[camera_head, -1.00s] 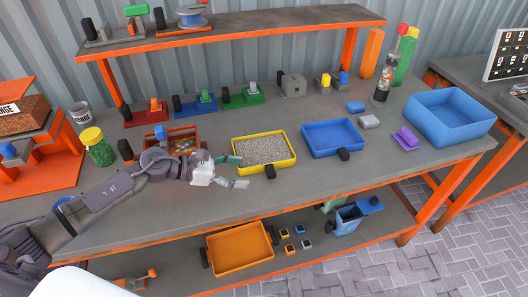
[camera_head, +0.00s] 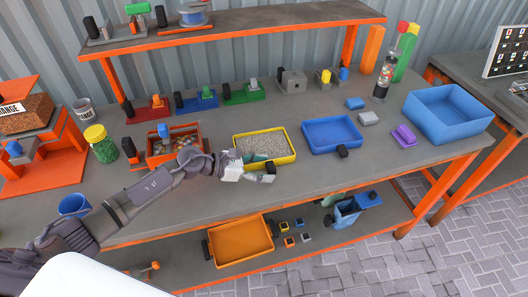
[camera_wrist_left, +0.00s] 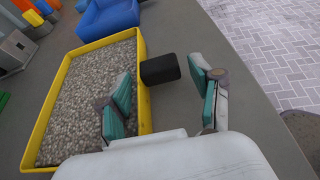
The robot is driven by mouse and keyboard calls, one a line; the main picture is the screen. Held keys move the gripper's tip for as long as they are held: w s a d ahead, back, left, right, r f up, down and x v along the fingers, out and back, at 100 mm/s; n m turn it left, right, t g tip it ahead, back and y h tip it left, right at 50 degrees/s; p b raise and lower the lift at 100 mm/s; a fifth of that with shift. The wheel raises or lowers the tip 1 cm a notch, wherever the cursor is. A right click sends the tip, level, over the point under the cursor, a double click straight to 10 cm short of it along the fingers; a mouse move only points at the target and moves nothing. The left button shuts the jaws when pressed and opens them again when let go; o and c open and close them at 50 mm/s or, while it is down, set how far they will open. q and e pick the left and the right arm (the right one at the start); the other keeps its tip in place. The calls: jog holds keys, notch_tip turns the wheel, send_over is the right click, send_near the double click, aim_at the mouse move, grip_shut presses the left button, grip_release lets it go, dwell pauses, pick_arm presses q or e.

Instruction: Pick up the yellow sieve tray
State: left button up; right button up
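The yellow sieve tray (camera_head: 286,160), filled with grey pebbles, lies flat on the workbench. A black handle (camera_head: 270,166) sticks out from its front side. My left gripper (camera_head: 264,170) is at this front side with its fingers apart. In the left wrist view the gripper (camera_wrist_left: 163,82) is open, one finger over the near rim and pebbles of the tray (camera_wrist_left: 108,39), the other beyond the handle (camera_wrist_left: 160,69). The handle lies ahead between the fingers, with no grip on it visible. My right gripper is not in view.
A blue tray (camera_head: 333,122) stands right of the sieve tray, and a red-orange bin (camera_head: 150,158) stands left of it. A large blue bin (camera_head: 446,130) is at the bench's right end. An orange tray (camera_head: 238,261) lies on the lower shelf. The bench front is mostly clear.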

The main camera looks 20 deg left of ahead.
pick_arm(q)
grip_shut()
